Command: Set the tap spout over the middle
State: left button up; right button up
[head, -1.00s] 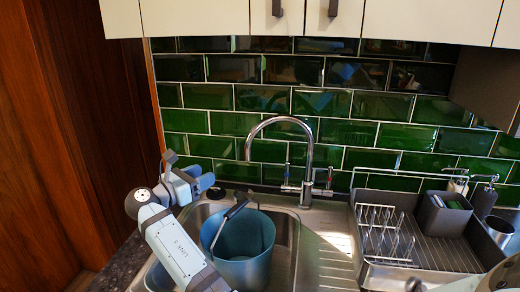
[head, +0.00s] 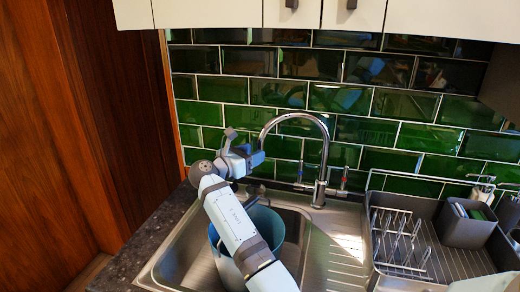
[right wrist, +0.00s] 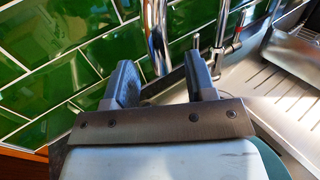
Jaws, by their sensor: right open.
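The chrome tap (head: 320,188) stands behind the sink (head: 179,243), and its tall curved spout (head: 298,116) arches to the left. My right gripper (head: 258,160) is at the spout's downturned end, which it partly hides. In the right wrist view the two fingers of this gripper (right wrist: 160,80) are apart. The chrome spout (right wrist: 155,35) shows between and beyond them; I cannot tell whether either finger touches it. My left gripper is not in view.
A blue-green bucket (head: 268,222) stands in the sink bowl, partly hidden by my right arm. A grey dish rack (head: 440,258) with a cutlery holder (head: 467,224) is at the right. Green tiles (head: 340,97) rise close behind the tap.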

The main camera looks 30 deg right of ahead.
jog(key=shift+w+d, duration=0.15)
jog(key=shift+d, duration=0.7)
jog(key=shift+w+d, duration=0.15)
jog(key=shift+d, duration=0.7)
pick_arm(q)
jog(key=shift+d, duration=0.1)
